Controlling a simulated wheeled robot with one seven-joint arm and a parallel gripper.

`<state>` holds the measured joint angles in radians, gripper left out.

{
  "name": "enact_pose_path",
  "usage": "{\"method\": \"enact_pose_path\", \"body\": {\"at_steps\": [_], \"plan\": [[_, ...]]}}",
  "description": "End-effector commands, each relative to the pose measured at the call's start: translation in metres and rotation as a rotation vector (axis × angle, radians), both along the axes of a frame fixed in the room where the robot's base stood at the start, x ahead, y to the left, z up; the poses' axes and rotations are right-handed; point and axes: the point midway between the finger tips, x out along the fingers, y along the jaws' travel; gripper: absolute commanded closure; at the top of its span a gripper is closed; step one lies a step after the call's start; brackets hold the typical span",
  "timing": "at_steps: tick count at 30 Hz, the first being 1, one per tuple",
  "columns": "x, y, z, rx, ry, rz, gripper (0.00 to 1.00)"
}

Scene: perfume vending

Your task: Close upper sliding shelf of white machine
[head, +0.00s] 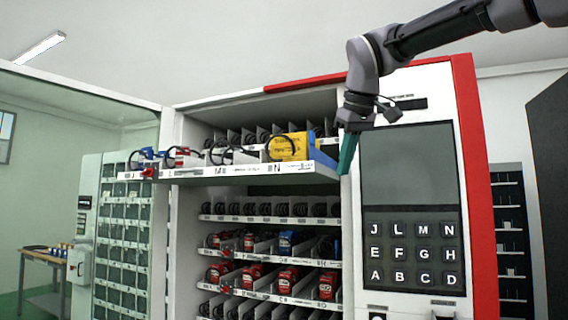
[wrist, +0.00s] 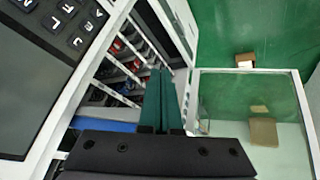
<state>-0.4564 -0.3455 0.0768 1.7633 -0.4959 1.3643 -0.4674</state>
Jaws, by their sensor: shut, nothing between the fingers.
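The white machine (head: 408,84) with red trim stands open in the middle of the head view. Its upper sliding shelf (head: 225,177) is pulled out toward me, tilted in the picture, and carries a yellow box (head: 291,147) and several small items. My gripper (head: 347,153) is shut and empty, its green fingers pointing down at the right front end of the shelf. The head view does not settle whether they touch it. In the wrist view the shut fingers (wrist: 159,98) hang in front of the machine, beside a blue strip along the shelf's edge. Part of the shelf's right end is hidden.
Lower shelves (head: 265,261) sit inside the machine with red items. A keypad panel (head: 411,250) and dark screen are right of the opening. The open glass door (head: 75,115) spans the left. A dark panel (head: 549,190) stands far right.

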Motion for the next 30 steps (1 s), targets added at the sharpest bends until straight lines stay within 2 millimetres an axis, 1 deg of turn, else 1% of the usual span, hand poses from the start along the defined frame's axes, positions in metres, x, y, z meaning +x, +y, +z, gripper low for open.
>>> {"method": "enact_pose_path", "body": {"at_steps": [1,3,6,9,12,14,17,20,30], "plan": [[0.006,0.031,0.022,-0.050,-0.025,0.094,1.00],[0.009,0.062,0.047,-0.112,-0.058,0.197,1.00],[0.009,0.097,0.074,-0.175,-0.099,0.303,1.00],[0.007,0.119,0.090,-0.213,-0.125,0.366,1.00],[0.006,0.129,0.096,-0.230,-0.137,0.393,1.00],[0.007,0.131,0.095,-0.234,-0.139,0.398,1.00],[0.013,0.132,0.087,-0.235,-0.139,0.397,1.00],[0.023,0.135,0.073,-0.235,-0.137,0.397,1.00],[0.064,0.149,0.015,-0.235,-0.137,0.397,1.00]]}}
